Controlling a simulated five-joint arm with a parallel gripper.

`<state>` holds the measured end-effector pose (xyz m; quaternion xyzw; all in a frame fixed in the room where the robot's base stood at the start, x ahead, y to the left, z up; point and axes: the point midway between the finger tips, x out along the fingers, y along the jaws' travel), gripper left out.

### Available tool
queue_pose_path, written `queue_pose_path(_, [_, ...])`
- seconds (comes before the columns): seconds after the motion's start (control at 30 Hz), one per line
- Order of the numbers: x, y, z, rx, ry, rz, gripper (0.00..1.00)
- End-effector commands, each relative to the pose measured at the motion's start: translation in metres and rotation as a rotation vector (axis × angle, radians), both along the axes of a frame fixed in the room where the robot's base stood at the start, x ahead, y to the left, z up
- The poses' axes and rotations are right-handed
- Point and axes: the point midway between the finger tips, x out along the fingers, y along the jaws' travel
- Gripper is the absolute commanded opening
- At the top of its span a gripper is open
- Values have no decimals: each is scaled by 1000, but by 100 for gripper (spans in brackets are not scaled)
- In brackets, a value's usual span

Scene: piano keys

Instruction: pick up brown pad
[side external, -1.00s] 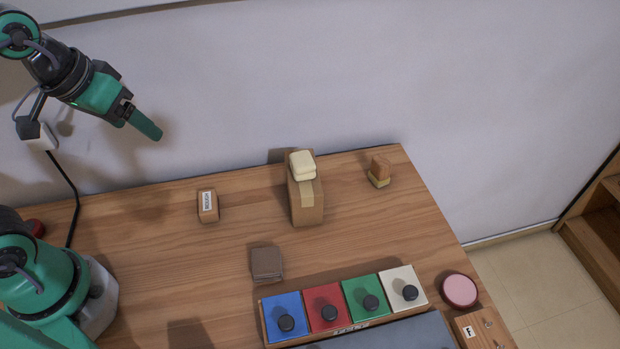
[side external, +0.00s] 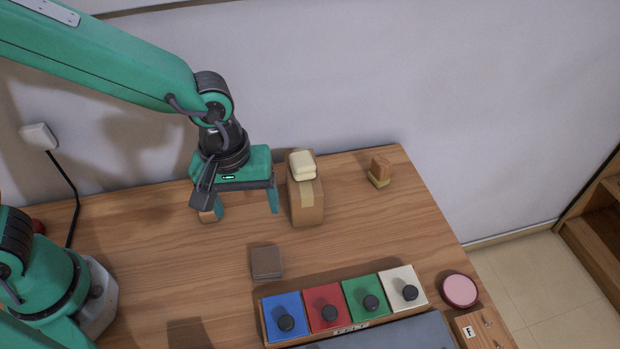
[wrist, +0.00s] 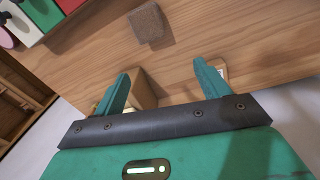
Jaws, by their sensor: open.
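The brown pad (side external: 267,261) is a small, flat, greyish-brown square lying on the wooden table, in front of the row of coloured keys' left end. It also shows in the wrist view (wrist: 147,22), near the top middle, beyond my fingertips. My gripper (side external: 246,211) is open and empty, with its two green fingers pointing down. It hangs above the table, behind the pad in the side view and apart from it. In the wrist view my fingers (wrist: 162,70) are spread wide, with nothing between them but table and part of a cardboard box.
A cardboard box (side external: 307,207) with a cream block (side external: 302,166) on top stands just right of my gripper. A small labelled block (side external: 207,216) is partly hidden behind my left finger. Coloured keys (side external: 326,308) stand right of the pad. Table around the pad is clear.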

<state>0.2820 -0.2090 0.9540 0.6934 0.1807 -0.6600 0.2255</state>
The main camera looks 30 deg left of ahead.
Motion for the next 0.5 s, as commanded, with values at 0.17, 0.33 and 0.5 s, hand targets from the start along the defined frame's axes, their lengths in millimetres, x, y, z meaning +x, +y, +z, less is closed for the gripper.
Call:
queue_pose_path(0.17, [-10,-29,-27,29,48,67,75])
queue_pose_path(0.33, [-16,-41,-39,41,64,105,75])
queue_pose_path(0.5, [-17,-43,-42,43,66,115,75])
